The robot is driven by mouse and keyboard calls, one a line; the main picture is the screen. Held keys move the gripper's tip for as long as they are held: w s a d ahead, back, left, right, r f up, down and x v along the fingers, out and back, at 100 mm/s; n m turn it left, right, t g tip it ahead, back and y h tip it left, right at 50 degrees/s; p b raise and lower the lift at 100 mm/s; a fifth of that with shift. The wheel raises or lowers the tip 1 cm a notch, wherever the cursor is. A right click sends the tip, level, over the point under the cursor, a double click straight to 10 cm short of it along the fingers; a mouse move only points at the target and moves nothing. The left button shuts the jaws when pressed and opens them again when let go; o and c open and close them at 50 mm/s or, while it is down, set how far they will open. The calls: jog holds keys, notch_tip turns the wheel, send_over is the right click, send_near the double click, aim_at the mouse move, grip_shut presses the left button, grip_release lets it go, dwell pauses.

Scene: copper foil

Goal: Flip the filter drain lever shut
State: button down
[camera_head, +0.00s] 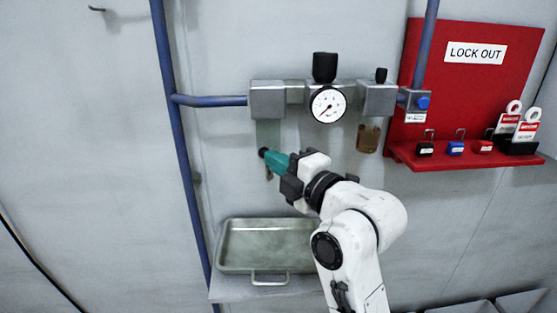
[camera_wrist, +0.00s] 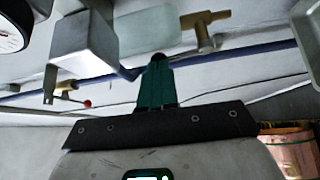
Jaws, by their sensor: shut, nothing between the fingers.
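The filter is the left grey block (camera_head: 267,98) with a pale translucent bowl (camera_head: 268,132) under it. In the wrist view the bowl (camera_wrist: 148,30) lies at the top, with a brass drain fitting (camera_wrist: 203,20) at its right end. A short brass stem, which looks like the lever (camera_wrist: 206,43), sticks out crosswise from the fitting. In the head view my gripper (camera_head: 268,155) partly covers the bowl's lower end, and little of the drain shows. My gripper (camera_wrist: 157,65) is shut and empty, its teal fingers beside the bowl. A gap shows between fingertips and lever.
A pressure gauge (camera_head: 328,104), black knob (camera_head: 325,67) and amber bowl (camera_head: 368,138) stand right of the filter. A metal tray (camera_head: 268,224) sits below. A blue pipe (camera_head: 172,130) runs on the left. A red lockout board (camera_head: 465,90) hangs at right.

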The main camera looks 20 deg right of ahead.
jog(key=shift+a+r+n, duration=0.1)
jog(key=shift+a+n, duration=0.05)
jog(key=shift+n, duration=0.15)
jog(key=a+n+g+h+p, duration=0.1)
jog(key=n+g+p, duration=0.1)
jog(key=p, duration=0.1)
jog(key=w+a+f+n+g+h+p, duration=0.1)
jog(key=a+n+h+p, duration=0.1)
jog(key=n+p, duration=0.1)
jog(key=a+f+n+g+h+p, duration=0.1)
jog(key=a+n+g+h+p, duration=0.1)
jog(key=n+p, duration=0.1)
jog(key=shift+w+f+g+p, duration=0.1)
jog(key=shift+w+g+p, duration=0.25)
jog(key=shift+p, duration=0.3)
jog(key=shift+s+d+f, duration=0.2)
jog(key=shift+s+d, duration=0.05)
jog(key=shift+d, duration=0.5)
